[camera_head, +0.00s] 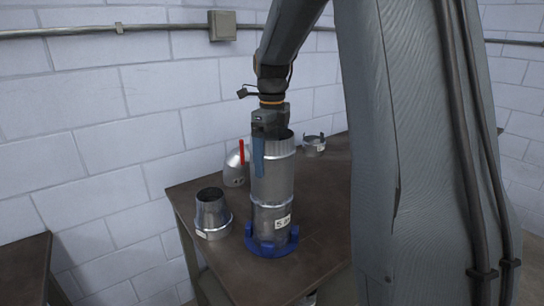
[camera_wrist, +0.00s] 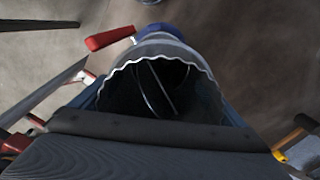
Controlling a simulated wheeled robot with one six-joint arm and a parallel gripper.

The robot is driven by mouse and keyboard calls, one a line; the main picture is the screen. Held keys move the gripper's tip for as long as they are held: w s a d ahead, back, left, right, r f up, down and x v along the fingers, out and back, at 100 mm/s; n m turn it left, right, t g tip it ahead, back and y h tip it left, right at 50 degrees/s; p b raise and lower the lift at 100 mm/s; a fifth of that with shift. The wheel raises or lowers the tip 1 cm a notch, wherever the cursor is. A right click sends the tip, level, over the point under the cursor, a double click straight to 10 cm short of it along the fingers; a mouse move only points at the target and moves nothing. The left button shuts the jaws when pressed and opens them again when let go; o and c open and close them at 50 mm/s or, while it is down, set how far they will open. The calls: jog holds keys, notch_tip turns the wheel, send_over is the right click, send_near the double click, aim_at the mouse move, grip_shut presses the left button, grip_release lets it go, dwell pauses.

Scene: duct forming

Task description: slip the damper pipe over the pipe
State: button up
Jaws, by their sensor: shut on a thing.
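The damper pipe (camera_head: 275,178) is a shiny metal cylinder, upright, with a red handle (camera_head: 241,151) on its left side. My gripper (camera_head: 265,148) is shut on its upper rim, with one blue finger down the outside. The lower pipe (camera_head: 268,221), with a white label, stands upright in a blue holder (camera_head: 264,248) on the table. The damper pipe is directly above it and looks in line; its lower edge meets or overlaps the pipe top, but I cannot tell how far. The wrist view shows the damper pipe's wavy rim (camera_wrist: 190,50) and dark inside.
On the brown table (camera_head: 314,196), a metal reducer (camera_head: 211,214) stands left of the holder. A rounded metal elbow (camera_head: 234,172) and a short metal collar (camera_head: 313,146) are behind. A wall with a conduit and box (camera_head: 222,25) is at the back.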

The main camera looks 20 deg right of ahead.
jog(key=o, duration=1)
jog(key=shift+r+b, duration=1.25)
jog(key=shift+r, duration=2.65)
